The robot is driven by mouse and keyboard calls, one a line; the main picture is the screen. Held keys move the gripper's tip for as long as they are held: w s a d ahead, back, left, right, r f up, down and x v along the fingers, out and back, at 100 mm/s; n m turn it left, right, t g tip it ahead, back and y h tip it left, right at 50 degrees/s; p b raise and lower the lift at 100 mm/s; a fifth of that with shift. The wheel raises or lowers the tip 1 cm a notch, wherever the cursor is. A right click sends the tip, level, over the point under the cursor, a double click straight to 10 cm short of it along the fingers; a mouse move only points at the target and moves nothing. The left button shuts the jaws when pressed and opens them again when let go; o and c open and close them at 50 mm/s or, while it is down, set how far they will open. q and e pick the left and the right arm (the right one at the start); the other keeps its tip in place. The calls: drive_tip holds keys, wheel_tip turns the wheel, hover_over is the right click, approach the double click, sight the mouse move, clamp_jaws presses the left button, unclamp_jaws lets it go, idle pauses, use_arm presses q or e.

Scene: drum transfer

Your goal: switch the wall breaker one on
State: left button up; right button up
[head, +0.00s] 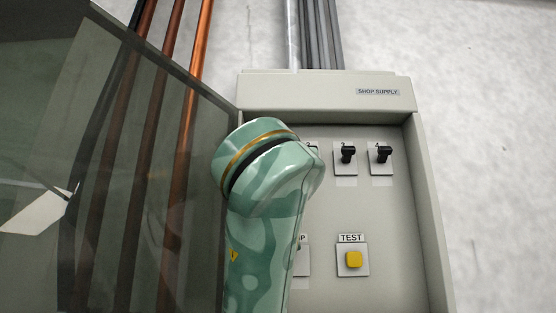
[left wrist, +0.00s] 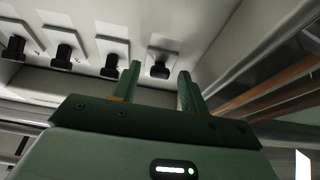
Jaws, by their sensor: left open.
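Breaker one is the black lever (left wrist: 160,69) on a pale plate in the left wrist view, at the right end of the row. My left gripper (left wrist: 157,88) is open, with one green finger on each side of that lever in the picture. I cannot tell whether they touch it or which way it is set. In the head view my green left arm covers breaker one and my left gripper. Breaker three (head: 347,154) and breaker four (head: 382,154) show there, right of the arm. My right gripper is in neither view.
The grey SHOP SUPPLY box (head: 430,215) is open, with its dark see-through door (head: 130,150) swung out at left. A yellow TEST button (head: 353,259) sits below the breakers. Copper pipes (head: 199,40) run behind the door.

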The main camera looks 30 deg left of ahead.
use_arm(q)
drive_tip(key=shift+c, duration=0.3)
clamp_jaws()
drive_tip(key=shift+d+r, duration=0.1)
drive_tip(key=shift+r+g+h+p, duration=0.75)
drive_tip(key=shift+g+h+p, duration=0.2)
drive_tip(key=shift+g, duration=0.55)
drive_tip(key=shift+r+g+h+p, duration=0.7)
drive_tip(key=shift+g+h+p, duration=0.3)
drive_tip(key=shift+g, duration=0.5)
drive_tip(key=shift+r+g+h+p, duration=0.75)
drive_tip(key=shift+g+h+p, duration=0.2)
drive_tip(key=shift+g, duration=0.55)
drive_tip(key=shift+w, duration=0.1)
drive_tip(key=shift+o, duration=0.3)
unclamp_jaws()
